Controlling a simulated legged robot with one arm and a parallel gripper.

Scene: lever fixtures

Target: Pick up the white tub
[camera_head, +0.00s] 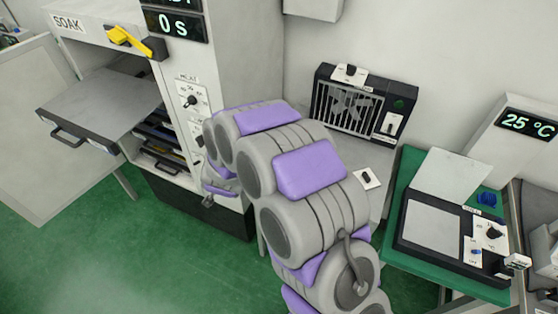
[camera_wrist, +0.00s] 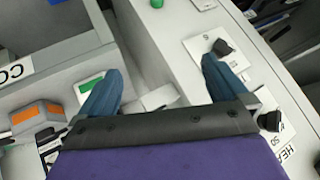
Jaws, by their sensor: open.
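I cannot pick out a white tub with certainty in either view. In the wrist view, a small pale piece (camera_wrist: 158,97) shows between my fingers, partly hidden by the gripper body; I cannot tell whether it is the tub. My gripper (camera_wrist: 162,85) is open, its two blue fingertips wide apart, with no object visibly clamped. In the head view my arm blocks the middle of the scene, and the fingertips are hidden.
A cabinet marked SOAK has a yellow lever (camera_head: 130,41) and a pulled-out grey tray (camera_head: 100,100). A grilled box (camera_head: 360,105) stands by the wall. A lidded device (camera_head: 433,228) sits on a green mat at right. Wrist view: black knob (camera_wrist: 222,47), orange-grey block (camera_wrist: 38,115).

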